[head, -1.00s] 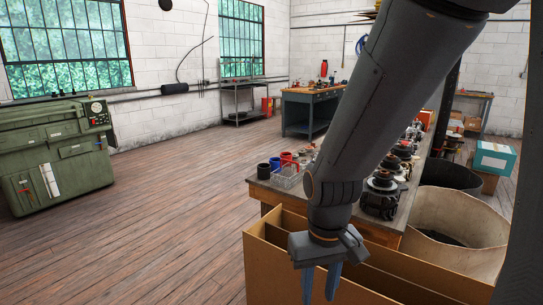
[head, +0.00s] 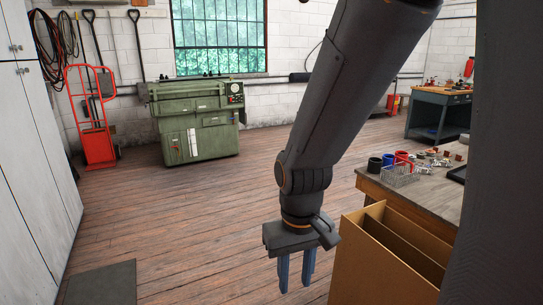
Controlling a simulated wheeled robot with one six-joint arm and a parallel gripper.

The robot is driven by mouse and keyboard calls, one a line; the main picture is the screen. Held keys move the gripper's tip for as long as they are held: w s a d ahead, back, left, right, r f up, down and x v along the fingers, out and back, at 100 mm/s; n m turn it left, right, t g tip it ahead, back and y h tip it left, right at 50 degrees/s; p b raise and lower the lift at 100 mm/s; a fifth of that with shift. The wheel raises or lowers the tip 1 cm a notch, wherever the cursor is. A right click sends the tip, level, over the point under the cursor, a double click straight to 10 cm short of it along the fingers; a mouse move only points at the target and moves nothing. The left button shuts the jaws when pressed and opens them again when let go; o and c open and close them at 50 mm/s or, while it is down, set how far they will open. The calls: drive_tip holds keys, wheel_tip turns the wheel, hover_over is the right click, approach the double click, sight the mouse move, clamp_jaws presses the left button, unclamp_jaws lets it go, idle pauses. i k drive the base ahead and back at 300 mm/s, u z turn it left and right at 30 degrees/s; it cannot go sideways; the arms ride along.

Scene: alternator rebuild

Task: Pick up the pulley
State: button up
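My gripper (head: 295,272) hangs in front of me, pointing down over the wooden floor, left of the cardboard box. Its two blue-grey fingers are apart with nothing between them. I cannot make out a pulley in the current head view. Several small metal parts (head: 440,158) lie on the workbench (head: 425,191) at the right, too small to name. The right end of that bench is hidden behind a dark upright and cut off by the frame.
A cardboard box (head: 374,272) stands in front of the bench. Dark, blue and red mugs (head: 388,159) and a wire basket (head: 400,178) sit on its near corner. A green machine (head: 197,120) and red hand truck (head: 95,125) stand behind. The floor at left is mostly clear.

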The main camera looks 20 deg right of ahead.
sight(420, 155)
drive_tip(key=i, duration=4.15)
drive_tip(key=z, duration=2.7)
drive_tip(key=i, duration=2.2)
drive_tip(key=z, duration=2.3)
